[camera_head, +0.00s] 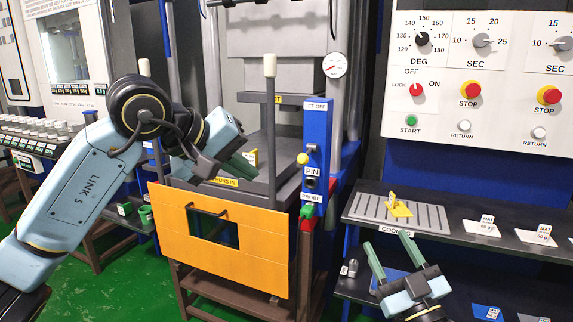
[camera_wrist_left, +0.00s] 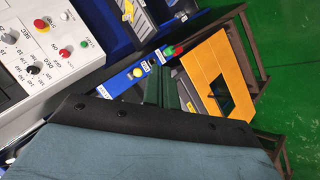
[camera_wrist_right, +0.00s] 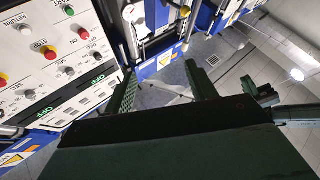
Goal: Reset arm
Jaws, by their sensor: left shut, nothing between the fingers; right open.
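My left arm reaches in from the left, and its gripper (camera_head: 243,162) is in front of the press bed, above the orange guard panel (camera_head: 265,262). Its green fingers are together with nothing between them; they also show in the left wrist view (camera_wrist_left: 160,88). My right gripper (camera_head: 387,243) is at the lower right, in front of the cooling shelf. Its two green fingers stand apart and point up, with nothing between them. In the right wrist view the fingers (camera_wrist_right: 162,78) are also spread and empty.
A blue post (camera_head: 317,150) with a yellow knob and labels stands right of the left gripper. A yellow piece (camera_head: 399,208) sits on the ribbed cooling rack (camera_head: 428,219). Labelled mats lie further right. A control panel (camera_head: 480,90) with dials and red stop buttons is above.

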